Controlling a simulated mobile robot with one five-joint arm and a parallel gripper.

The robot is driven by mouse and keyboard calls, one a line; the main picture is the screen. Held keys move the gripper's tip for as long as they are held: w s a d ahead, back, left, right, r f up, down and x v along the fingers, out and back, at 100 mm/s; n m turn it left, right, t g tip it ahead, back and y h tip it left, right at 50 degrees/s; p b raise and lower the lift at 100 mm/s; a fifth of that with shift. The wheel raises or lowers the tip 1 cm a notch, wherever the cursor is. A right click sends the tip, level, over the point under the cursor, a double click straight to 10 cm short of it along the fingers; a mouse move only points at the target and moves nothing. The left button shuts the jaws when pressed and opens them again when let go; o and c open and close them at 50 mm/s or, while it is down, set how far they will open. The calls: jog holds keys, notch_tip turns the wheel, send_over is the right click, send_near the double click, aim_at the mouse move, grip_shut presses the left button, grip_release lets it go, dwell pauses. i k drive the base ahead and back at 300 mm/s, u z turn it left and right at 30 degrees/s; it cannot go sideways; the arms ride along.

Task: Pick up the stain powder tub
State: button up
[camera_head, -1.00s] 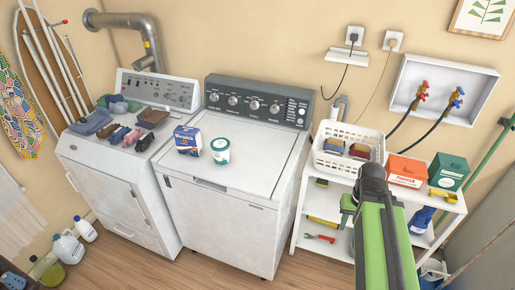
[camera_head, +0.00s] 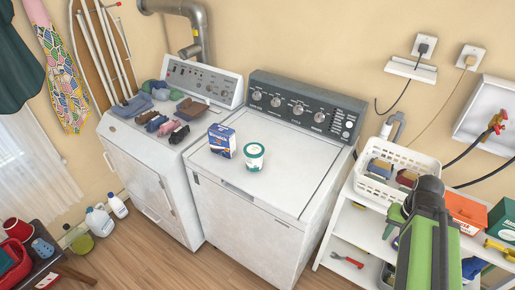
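The stain powder tub is most likely the small white and green tub (camera_head: 255,157) with a light lid. My green and black arm is in the lower right, in front of the white shelf and well to the right of the tub. I cannot make out my gripper's fingers in this view.
Folded clothes lie on the left machine (camera_head: 150,175). A white basket (camera_head: 400,165) with several items, an orange box (camera_head: 466,212) and a green box (camera_head: 503,220) stand on the white shelf (camera_head: 350,222). The wooden floor (camera_head: 160,262) in front of the machines is clear.

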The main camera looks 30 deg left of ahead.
aim_at(253, 152)
jog(key=i, duration=0.85)
jog(key=u, duration=0.2)
jog(key=k, duration=0.15)
jog(key=u, duration=3)
jog(key=i, duration=1)
jog(key=u, duration=0.15)
jog(key=k, duration=0.8)
jog(key=z, duration=0.2)
jog(key=i, duration=0.8)
jog(key=u, duration=0.1)
